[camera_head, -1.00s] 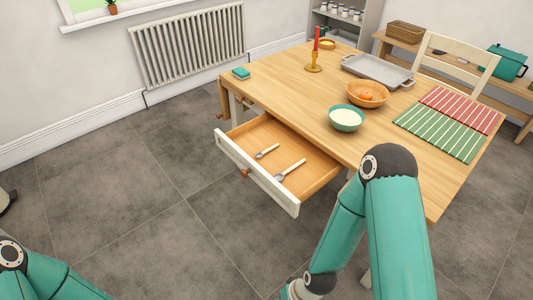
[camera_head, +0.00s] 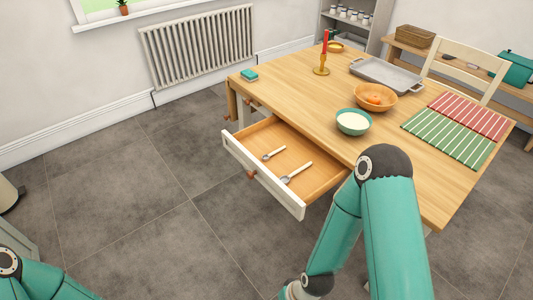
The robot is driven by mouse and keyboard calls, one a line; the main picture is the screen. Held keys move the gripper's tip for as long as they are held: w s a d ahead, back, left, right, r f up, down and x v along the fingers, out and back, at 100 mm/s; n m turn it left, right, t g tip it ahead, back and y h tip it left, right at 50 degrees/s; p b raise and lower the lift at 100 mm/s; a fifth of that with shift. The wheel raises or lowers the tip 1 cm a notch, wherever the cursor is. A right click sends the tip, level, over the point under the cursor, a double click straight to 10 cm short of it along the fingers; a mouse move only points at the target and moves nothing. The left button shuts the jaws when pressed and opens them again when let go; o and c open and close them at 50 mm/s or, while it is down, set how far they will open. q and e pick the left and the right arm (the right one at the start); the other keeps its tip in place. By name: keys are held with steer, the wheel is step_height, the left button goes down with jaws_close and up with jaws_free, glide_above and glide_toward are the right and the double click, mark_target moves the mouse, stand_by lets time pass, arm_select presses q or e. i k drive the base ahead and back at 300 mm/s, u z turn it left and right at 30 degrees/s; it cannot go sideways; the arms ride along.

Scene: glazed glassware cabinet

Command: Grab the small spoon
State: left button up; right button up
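The small spoon (camera_head: 273,153) lies in the open drawer (camera_head: 264,178) of the wooden table, on the left side of the drawer floor. A larger spoon (camera_head: 297,172) lies to its right, nearer the drawer front. Both have pale handles and grey heads, and they lie apart. My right arm bends down in front of the table's near edge, and its gripper is out of the picture at the bottom. My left arm shows only at the lower left corner, and its gripper is not visible.
On the table (camera_head: 290,95) stand a teal bowl (camera_head: 353,122), an orange-brown bowl (camera_head: 376,97), a grey tray (camera_head: 386,74), a red candle (camera_head: 324,50) and striped mats (camera_head: 447,136). A chair (camera_head: 462,60) stands behind. The floor left of the drawer is clear.

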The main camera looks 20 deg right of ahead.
mark_target(265, 158)
steer(key=u, duration=0.65)
steer(key=i, duration=1.5)
steer(key=z, duration=1.45)
steer(key=k, duration=0.75)
steer(key=i, duration=0.75)
steer(key=u, duration=0.1)
